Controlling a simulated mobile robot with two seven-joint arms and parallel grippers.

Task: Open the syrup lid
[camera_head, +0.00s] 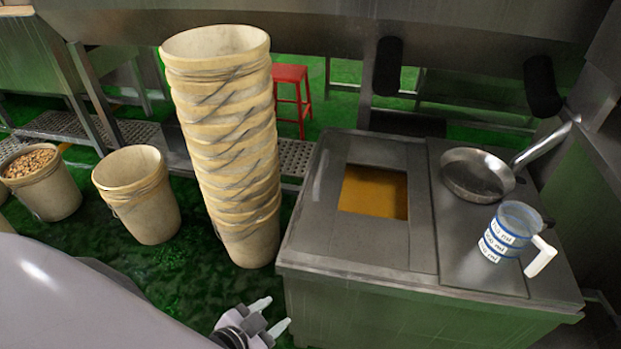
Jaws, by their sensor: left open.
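A metal syrup cabinet (320,250) stands at the right. A rectangular opening in its top shows amber syrup (375,192). Grey metal strips lie around this opening, and I cannot tell which of them is the lid. My left gripper (271,314) is at the bottom centre, low and just left of the cabinet's front corner. Its two pale fingertips are apart with nothing between them. It appears clear of the cabinet. My right gripper is not in view.
A pan (477,175) and a measuring jug (510,232) stand on the cabinet top, right of the opening. A tall stack of buckets (225,140) stands close left of the cabinet. An empty bucket (140,200), a filled bucket (45,185) and a red stool (292,95) stand on the green floor.

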